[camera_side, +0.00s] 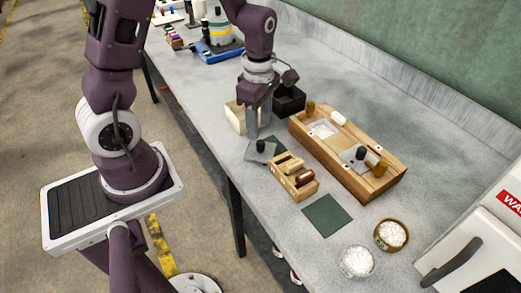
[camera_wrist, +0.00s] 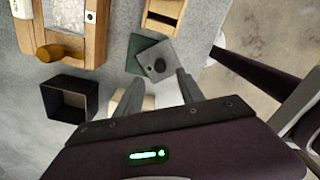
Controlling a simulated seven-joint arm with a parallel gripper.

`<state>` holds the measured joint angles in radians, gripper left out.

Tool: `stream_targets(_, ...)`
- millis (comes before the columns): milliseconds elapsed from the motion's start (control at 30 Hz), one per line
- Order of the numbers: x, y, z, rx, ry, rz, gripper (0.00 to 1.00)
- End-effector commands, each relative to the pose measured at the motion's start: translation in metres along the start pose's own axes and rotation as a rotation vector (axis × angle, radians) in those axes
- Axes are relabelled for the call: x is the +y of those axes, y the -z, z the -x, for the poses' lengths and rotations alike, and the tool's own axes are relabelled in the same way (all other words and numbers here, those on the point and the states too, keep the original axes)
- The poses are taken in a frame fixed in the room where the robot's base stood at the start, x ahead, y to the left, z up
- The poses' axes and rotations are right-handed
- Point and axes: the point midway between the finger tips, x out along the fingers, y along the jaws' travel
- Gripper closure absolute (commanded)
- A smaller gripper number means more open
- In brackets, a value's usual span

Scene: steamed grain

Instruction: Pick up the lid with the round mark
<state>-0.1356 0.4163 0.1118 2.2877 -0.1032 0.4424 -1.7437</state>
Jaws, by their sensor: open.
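A grey square lid (camera_wrist: 166,47) with a black knob lies partly over a dark green mat (camera_wrist: 133,66). It also shows in the side view (camera_side: 254,156). A small pale spot is on its face in the wrist view, but its shape is too small to be sure of. My gripper (camera_wrist: 161,77) is open and empty, pointing down, with its fingertips just short of the lid in the wrist view; it shows above the lid in the side view (camera_side: 256,135).
A small wooden rack (camera_side: 291,190) with several blocks stands beside the first lid. A black open box (camera_side: 289,100) and a cream block (camera_side: 236,118) are behind my gripper. A bare green mat (camera_side: 327,216) and two bowls of white grain (camera_side: 391,235) (camera_side: 357,262) are nearer the front.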

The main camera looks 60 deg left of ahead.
Motion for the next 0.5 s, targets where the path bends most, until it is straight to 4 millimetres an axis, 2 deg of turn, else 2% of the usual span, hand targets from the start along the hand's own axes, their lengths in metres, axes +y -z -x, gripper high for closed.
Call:
stream_targets(233, -0.002, -0.002, -0.045, 0.000, 0.004, -0.003, 0.54)
stream_targets(333, -0.001, -0.002, -0.052, -0.001, 0.001, -0.003, 0.54)
stream_targets(500, -0.001, -0.002, -0.052, -0.001, -0.001, -0.004, 0.54)
